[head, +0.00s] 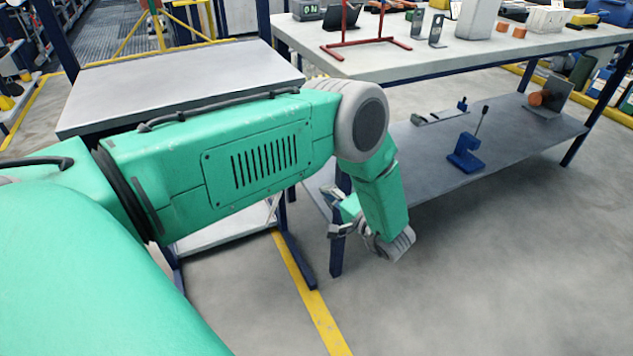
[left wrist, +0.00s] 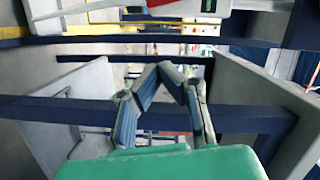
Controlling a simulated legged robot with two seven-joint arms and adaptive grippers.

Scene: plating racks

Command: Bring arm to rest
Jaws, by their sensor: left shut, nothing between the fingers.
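My green left arm reaches in from the left across the head view, with its elbow at a grey round joint and its forearm hanging down. My left gripper (head: 342,212) is at the end of that forearm, low beside the front leg of the long table and partly hidden by the wrist. In the left wrist view the two jointed fingers (left wrist: 166,72) bend in to meet in an arch. They are shut with nothing between them. My right gripper is not in view.
The long table's top (head: 470,52) is at the upper right, with a red stand (head: 362,42) and several small objects. Its lower shelf (head: 520,128) holds a blue tool (head: 464,160). A grey-topped table (head: 180,85) is behind my arm. The floor at lower right is clear.

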